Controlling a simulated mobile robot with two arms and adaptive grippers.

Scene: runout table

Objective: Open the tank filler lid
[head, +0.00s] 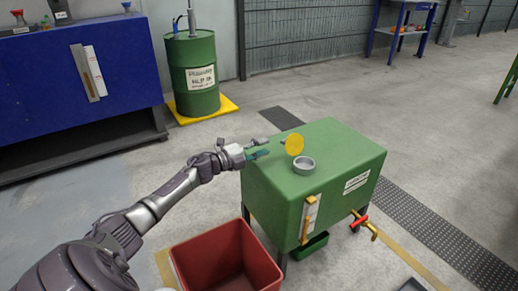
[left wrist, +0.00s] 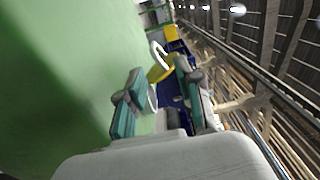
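The green tank (head: 315,170) stands in the middle of the head view. A grey round filler neck (head: 304,165) sits on its top, with its opening uncovered. The yellow round lid (head: 294,144) stands steeply tilted at the neck's far left side; its hinge is too small to make out. My left gripper (head: 262,148) is just left of the lid, over the tank's left edge, with its fingers apart. In the left wrist view, the yellow lid (left wrist: 160,72) appears beyond the open fingertips, and the gripper holds nothing I can see. My right gripper is out of view.
A red open bin (head: 228,262) stands in front of the tank at left. A tap with a red handle (head: 362,221) sticks out at the tank's right front. A green drum (head: 193,75) and a blue cabinet (head: 60,85) stand behind. Floor to the right is mostly clear.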

